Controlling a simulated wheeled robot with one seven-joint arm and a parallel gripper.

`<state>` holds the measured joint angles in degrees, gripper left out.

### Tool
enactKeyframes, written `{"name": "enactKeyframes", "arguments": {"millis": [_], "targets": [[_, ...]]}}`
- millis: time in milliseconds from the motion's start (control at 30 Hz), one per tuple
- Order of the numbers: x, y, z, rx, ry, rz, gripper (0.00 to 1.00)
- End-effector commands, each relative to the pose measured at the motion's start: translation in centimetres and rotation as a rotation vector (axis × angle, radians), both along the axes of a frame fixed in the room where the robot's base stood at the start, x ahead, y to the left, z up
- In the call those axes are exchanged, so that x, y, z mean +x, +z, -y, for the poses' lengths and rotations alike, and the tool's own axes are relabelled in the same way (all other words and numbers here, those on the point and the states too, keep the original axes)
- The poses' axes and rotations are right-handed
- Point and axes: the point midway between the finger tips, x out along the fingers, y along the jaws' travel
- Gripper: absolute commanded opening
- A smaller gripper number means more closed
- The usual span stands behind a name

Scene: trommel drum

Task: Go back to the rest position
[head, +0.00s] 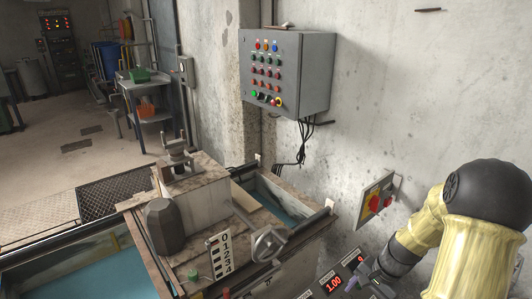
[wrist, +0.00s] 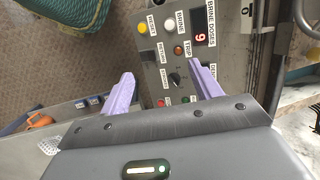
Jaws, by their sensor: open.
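My gripper (wrist: 162,74) is open and empty in the wrist view, its two pale purple fingers spread apart. It is above a grey control panel (wrist: 220,58) with labelled buttons, a dark knob (wrist: 177,80) and a red digital display (wrist: 201,40) reading 9. The knob shows between the fingers; contact cannot be told. In the head view my yellow arm reaches in from the lower right, and my gripper (head: 372,284) is partly cut off at the bottom edge near the panel's displays (head: 334,283).
A grey wall box (head: 315,75) with several buttons hangs on the concrete wall. A small red-and-yellow switch box (head: 375,199) is on the wall close to my arm. The machine has a handwheel (head: 269,243) and blue-lined tanks (head: 285,206). Open floor (head: 40,185) lies far left.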

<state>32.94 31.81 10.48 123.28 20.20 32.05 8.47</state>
Motion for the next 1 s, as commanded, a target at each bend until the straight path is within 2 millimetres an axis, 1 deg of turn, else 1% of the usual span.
{"name": "enactKeyframes", "arguments": {"millis": [33,200,300,400,600,767,800,1000], "targets": [[-0.5,1.3,-1.4,-0.046,0.08,0.021,0.64],[-2.7,4.6,-4.9,-0.181,0.333,0.098,0.64],[-4.0,6.2,-6.7,-0.243,0.466,0.147,0.64],[-5.2,7.4,-7.9,-0.29,0.572,0.189,0.64],[-7.2,9.1,-9.9,-0.353,0.734,0.264,0.64],[-8.7,10.1,-11.1,-0.391,0.845,0.319,0.64],[-8.5,11.1,-10.9,-0.39,0.839,0.315,0.64],[-8.5,13.8,-10.9,-0.388,0.834,0.312,0.64]]}}
